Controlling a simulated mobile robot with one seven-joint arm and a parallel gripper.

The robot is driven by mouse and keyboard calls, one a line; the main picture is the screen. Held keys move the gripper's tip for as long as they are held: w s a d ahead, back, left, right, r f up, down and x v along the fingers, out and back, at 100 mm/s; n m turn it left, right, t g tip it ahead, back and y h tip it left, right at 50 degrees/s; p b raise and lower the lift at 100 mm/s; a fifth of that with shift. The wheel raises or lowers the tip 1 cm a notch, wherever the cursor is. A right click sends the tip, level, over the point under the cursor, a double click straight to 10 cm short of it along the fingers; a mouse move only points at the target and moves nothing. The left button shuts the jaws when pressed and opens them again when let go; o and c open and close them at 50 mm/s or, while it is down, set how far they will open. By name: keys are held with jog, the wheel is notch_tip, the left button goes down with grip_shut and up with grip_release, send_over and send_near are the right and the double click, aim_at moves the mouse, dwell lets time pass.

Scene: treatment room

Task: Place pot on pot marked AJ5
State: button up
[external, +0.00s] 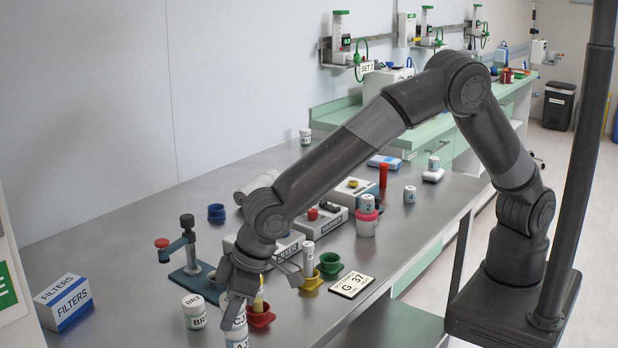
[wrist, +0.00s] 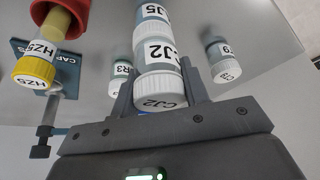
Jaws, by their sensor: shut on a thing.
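A white-lidded pot marked CJ2 (wrist: 158,52) is between the fingers of my gripper (wrist: 158,88), which is shut on it. In the external view my gripper (external: 238,292) is low over the near part of the bench, with this pot (external: 236,316) upright under it. The pot marked AJ5 (external: 237,340) is directly below, cut by the lower picture edge. In the wrist view its label shows only in part, as J5 (wrist: 152,11), in line beyond the held pot. The two look stacked; I cannot tell for certain whether they touch.
A pot marked BR3 (external: 194,311) stands close on the left. A red cup (external: 261,316) with a yellow-capped vial (wrist: 34,70) stands close on the right. Another pot (wrist: 222,58) is nearby. A blue capper stand (external: 197,284) and a filters box (external: 64,302) are further left.

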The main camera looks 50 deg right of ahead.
jog(key=shift+f, duration=0.15)
jog(key=o, duration=1)
jog(key=shift+c, duration=0.2)
jog(key=v, duration=1.2)
jog(key=w+d+r+m, duration=0.1)
jog(key=w+d+r, duration=0.25)
jog(key=d, duration=0.65)
jog(key=w+d+r+m, duration=0.2)
jog(key=d+r, duration=0.2)
jog(key=d, duration=0.6)
jog(key=w+d+r+m, duration=0.1)
jog(key=w+d+r, duration=0.15)
jog(key=d, duration=0.85)
jog(key=s+d+r+m+t+h, duration=0.1)
jog(key=s+d, duration=0.2)
jog(key=d, duration=0.5)
jog(key=s+d+r+m+t+h, duration=0.1)
jog(key=s+d+m, duration=0.15)
jog(key=d, duration=0.55)
jog(key=s+d+f+m+h, duration=0.1)
jog(key=s+d+f, duration=0.2)
jog(key=s+d, duration=0.7)
jog(key=shift+s+d, duration=0.15)
jog(key=shift+s, duration=0.35)
